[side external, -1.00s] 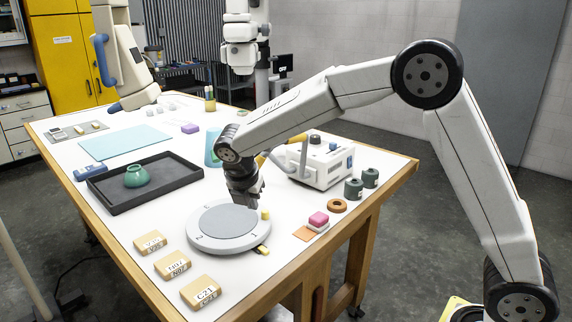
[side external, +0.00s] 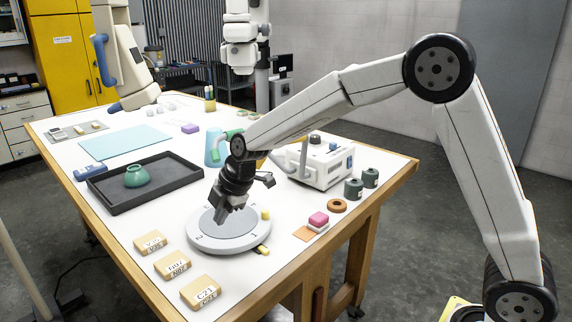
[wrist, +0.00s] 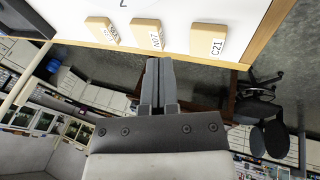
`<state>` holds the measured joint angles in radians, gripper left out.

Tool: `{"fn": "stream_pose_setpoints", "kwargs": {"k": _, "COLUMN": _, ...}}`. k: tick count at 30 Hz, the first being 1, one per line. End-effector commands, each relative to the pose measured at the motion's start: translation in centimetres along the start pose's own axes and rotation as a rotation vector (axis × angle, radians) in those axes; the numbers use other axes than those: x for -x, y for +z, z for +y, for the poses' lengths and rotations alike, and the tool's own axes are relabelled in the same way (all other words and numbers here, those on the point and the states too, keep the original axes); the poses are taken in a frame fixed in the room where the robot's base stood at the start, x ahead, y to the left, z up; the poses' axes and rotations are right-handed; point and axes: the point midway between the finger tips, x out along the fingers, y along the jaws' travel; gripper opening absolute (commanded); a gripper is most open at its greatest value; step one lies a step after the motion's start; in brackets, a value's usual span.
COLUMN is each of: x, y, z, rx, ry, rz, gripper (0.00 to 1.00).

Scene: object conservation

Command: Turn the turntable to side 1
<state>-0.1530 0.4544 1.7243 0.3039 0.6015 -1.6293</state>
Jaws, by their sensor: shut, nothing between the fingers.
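The turntable (side external: 240,241) is a round light-grey disc with a darker grey top, near the front of the table. The wrist view shows the closed fingers (wrist: 158,82).
Several labelled tan blocks (side external: 202,292) lie left of the turntable by the table edge.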

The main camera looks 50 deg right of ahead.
Motion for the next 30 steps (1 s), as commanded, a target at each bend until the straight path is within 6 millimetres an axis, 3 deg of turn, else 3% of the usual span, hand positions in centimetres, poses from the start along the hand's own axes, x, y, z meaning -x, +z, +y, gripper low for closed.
{"fn": "stream_pose_setpoints", "kwargs": {"k": 7, "x": 0.5, "y": -0.8, "z": 2.1, "rx": -0.254, "ry": 0.15, "rz": 0.126, "gripper": 0.0}}
{"fn": "stream_pose_setpoints", "kwargs": {"k": 14, "x": 1.3, "y": 0.1, "z": 4.1, "rx": -0.508, "ry": 0.288, "rz": 0.196, "gripper": 0.0}}
{"fn": "stream_pose_setpoints", "kwargs": {"k": 22, "x": 2.3, "y": 2.8, "z": 5.6, "rx": -0.827, "ry": 0.436, "rz": 0.218, "gripper": 0.0}}
{"fn": "stream_pose_setpoints", "kwargs": {"k": 30, "x": 3.2, "y": 6.8, "z": 5.5, "rx": -1.162, "ry": 0.554, "rz": 0.18, "gripper": 0.0}}
